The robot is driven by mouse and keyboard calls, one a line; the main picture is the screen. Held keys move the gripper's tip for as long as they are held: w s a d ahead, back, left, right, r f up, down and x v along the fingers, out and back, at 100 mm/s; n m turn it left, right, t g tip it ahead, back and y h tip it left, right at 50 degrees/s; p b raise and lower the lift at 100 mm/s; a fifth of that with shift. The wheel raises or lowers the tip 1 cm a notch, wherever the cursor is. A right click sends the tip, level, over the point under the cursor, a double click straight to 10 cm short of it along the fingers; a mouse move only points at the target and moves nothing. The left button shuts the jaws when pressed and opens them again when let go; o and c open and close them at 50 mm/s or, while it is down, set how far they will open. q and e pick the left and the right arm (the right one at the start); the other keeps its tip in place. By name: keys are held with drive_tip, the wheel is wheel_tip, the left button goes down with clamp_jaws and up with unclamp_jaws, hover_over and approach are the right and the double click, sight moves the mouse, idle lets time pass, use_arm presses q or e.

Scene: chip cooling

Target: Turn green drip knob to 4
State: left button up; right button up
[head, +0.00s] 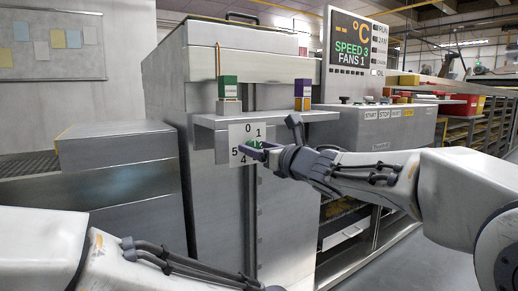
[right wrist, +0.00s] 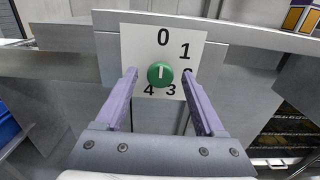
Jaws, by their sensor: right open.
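The green drip knob (right wrist: 160,75) sits on a white dial plate (right wrist: 140,40) with black numbers; 0, 1, 3 and 4 show in the right wrist view. A short white mark on the knob points up, roughly toward 0. In the head view the plate (head: 236,133) hangs on the machine's front, and the knob (head: 256,142) is partly covered by my right gripper (head: 262,150). My right gripper (right wrist: 160,73) is open, its purple fingers on either side of the knob with gaps visible. My left gripper is out of view.
A shelf (head: 205,121) above the plate bears a green box (head: 228,87) and a purple box (head: 303,88). A display (head: 352,50) reads SPEED 3, FANS 1. A button panel (head: 385,126) stands to the right. A grey block (head: 115,150) stands at left.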

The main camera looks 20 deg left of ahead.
clamp_jaws()
